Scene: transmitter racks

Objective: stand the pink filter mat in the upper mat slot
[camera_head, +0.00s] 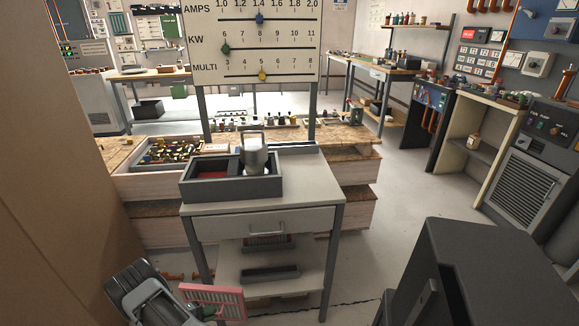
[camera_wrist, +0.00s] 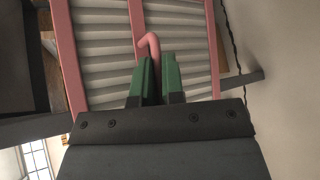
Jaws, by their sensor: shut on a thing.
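The pink filter mat (camera_head: 230,300), a pink frame with pale slats, is at the bottom left of the head view, low in front of the cart. In the wrist view the mat (camera_wrist: 190,42) fills the top, with its pink hooked handle (camera_wrist: 152,46) between the green fingers. My gripper (camera_head: 207,311) is shut on that handle; in the wrist view the gripper (camera_wrist: 158,75) shows both fingers close together. Below the cart's drawer are two dark slotted holders, an upper one (camera_head: 268,249) with reddish bars showing and a lower one (camera_head: 270,273). I cannot tell which is the upper mat slot.
The grey cart (camera_head: 315,175) bears a divided dark tray (camera_head: 230,190) with a metal canister (camera_head: 254,157). A dark cabinet (camera_head: 475,270) stands at the front right and a brown panel (camera_head: 60,200) at the left. The floor (camera_head: 400,200) right of the cart is clear.

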